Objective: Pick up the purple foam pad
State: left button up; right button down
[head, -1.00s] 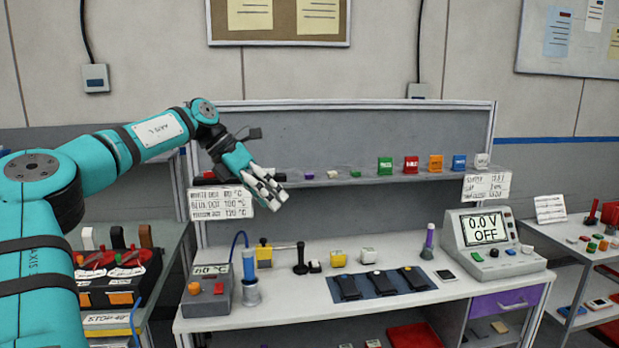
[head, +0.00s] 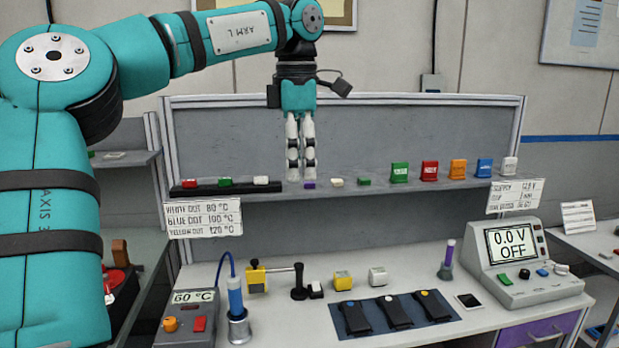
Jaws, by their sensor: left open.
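The purple foam pad (head: 309,184) is a small purple block on the shelf of the back panel, left of a small white block. My left gripper (head: 301,178) points straight down at the shelf, with its pale fingers just above and slightly left of the pad. The fingers are open with a narrow gap, and nothing shows between them. The right fingertip partly overlaps the pad's top edge in the picture; I cannot tell if it touches. My right gripper is not in view.
Small white (head: 337,183) and green (head: 364,182) blocks sit right of the pad, then upright coloured blocks such as a green one (head: 399,172). A dark strip (head: 225,188) with coloured pieces lies left. The workbench below holds a meter (head: 522,262) and a mat (head: 440,309).

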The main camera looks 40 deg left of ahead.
aim_at(308, 184)
jog(key=i+j, duration=0.5)
jog(key=j, duration=0.15)
jog(key=i+j, duration=0.5)
jog(key=j, duration=0.15)
